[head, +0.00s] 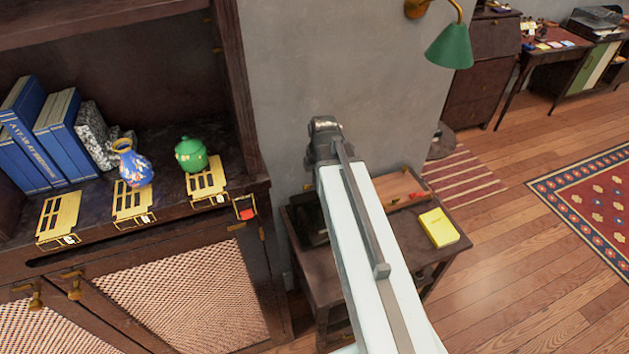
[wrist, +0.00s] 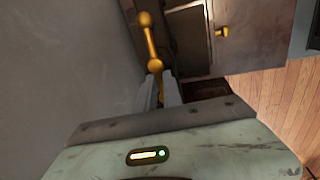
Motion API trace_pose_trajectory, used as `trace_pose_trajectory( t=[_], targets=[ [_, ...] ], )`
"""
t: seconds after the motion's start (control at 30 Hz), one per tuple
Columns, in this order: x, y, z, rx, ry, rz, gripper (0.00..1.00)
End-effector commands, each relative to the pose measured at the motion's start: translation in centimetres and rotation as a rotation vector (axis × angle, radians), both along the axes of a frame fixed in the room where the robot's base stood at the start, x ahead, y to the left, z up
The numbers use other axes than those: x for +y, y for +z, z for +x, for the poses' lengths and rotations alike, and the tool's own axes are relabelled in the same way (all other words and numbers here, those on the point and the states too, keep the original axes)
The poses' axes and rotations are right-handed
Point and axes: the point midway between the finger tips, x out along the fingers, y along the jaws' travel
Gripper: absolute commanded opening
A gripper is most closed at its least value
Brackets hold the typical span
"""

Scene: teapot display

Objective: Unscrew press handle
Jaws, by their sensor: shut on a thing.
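A golden rod with ball ends, which looks like the press handle (wrist: 151,42), shows in the wrist view. Its lower end runs down between my fingers. My gripper (wrist: 160,94) is shut on this golden handle, with a pale finger on each side of it. In the head view my arm stretches away over a small dark side table (head: 455,247), and its dark end hides my fingers and the handle. A dark object (head: 308,222) stands on the table's left side, partly behind my arm; I cannot tell if it is the press.
A grey wall (head: 290,90) stands close behind my arm. The table also holds a yellow book (head: 438,228) and a wooden tray (head: 400,188). At left, a cabinet shelf carries blue books (head: 65,135), a blue vase (head: 132,165), a green pot (head: 190,154) and brass plates (head: 60,215).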

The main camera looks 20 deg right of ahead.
Motion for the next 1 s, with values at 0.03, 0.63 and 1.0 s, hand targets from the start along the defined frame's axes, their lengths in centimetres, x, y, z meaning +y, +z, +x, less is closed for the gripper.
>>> trace_pose_trajectory(
  t=[0.03, 0.63, 1.0],
  targets=[
    [-0.45, 0.0, -0.19, 0.004, 0.001, -0.009, 0.0],
    [-0.4, 0.03, -0.06, 0.0, 0.013, -0.008, 0.34],
    [-0.16, 0.62, -0.09, -0.001, 0.014, -0.005, 0.34]
  ],
)
